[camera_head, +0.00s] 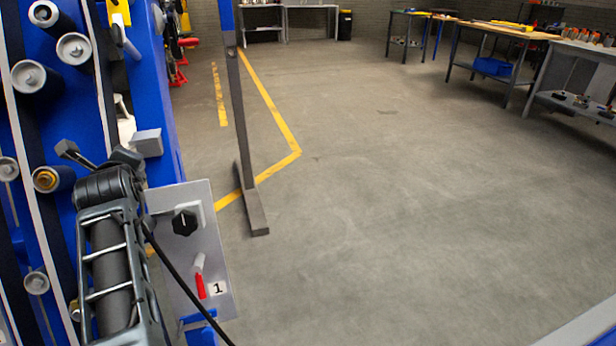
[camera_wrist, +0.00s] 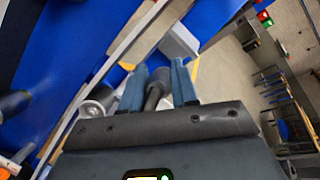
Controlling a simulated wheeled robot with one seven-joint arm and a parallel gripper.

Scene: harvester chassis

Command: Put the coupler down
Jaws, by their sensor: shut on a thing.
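My gripper (camera_wrist: 158,86) is shut on a dark, rounded piece with a stem (camera_wrist: 154,92), which I take to be the coupler. It sits between the two blue-grey fingers and points away from the palm, its lower part hidden by the gripper body. A grey block (camera_wrist: 180,40) lies just beyond the fingertips; whether the piece touches it I cannot tell. In the head view my gripper (camera_head: 125,158) is at the left, beside the blue machine and near the same grey block (camera_head: 147,142). My arm hides most of the held piece there.
The blue chassis (camera_head: 172,120) with rollers and belts fills the left. A grey panel (camera_head: 208,250) with a black knob (camera_head: 185,222) and a red-tipped lever (camera_head: 200,286) stands close right of my arm. A post (camera_head: 247,130) stands behind. Open floor lies right; workbenches (camera_head: 490,65) stand farther back.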

